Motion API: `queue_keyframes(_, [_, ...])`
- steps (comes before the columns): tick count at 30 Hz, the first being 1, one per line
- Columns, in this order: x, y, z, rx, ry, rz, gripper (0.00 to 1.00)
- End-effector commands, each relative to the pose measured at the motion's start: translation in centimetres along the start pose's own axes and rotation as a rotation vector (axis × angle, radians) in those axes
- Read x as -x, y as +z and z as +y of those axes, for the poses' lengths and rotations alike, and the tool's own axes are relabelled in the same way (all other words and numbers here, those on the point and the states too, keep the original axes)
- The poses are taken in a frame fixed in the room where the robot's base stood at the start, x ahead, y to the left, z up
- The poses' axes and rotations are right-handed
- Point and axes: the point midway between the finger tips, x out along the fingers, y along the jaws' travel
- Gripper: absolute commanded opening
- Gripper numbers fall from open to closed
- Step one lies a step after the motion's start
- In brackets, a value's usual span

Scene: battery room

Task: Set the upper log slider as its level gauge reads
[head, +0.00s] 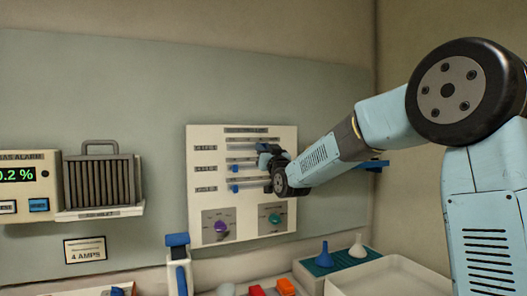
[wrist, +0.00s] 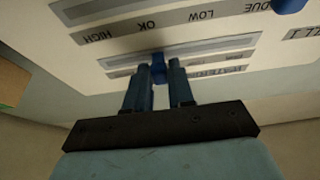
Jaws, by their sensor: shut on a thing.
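A cream panel (head: 215,135) on the back wall carries several log sliders in rows, with labels at left. My gripper (head: 268,157) is at the upper part of this panel. In the wrist view my gripper (wrist: 158,88) is shut on a blue slider knob (wrist: 158,68) on the top row, just under the panel's header strip. The scale strip (wrist: 175,20) appears upside down and reads DUE, LOW, OK, HIGH. The held knob is near the OK mark. A lower row's blue knob (wrist: 290,4) is at its DUE end. I cannot make out a level gauge.
A purple knob (head: 221,227) and a teal knob (head: 274,218) are low on the panel. A gas alarm (head: 25,185) and a finned dark unit (head: 102,182) are at left. Blue and white funnels (head: 325,255) and a pale tray (head: 390,278) are below right.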

Motion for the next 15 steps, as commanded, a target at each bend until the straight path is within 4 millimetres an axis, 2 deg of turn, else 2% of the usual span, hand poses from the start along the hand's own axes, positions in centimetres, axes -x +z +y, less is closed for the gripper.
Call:
queue_keyframes(10, [0.00,-0.13,-0.20,-0.003,-0.007,0.003,0.00])
queue_keyframes(11, [0.00,-0.14,-0.22,-0.003,-0.007,0.003,0.20])
queue_keyframes(15, [-0.01,-0.13,-0.34,-0.004,-0.009,0.003,0.33])
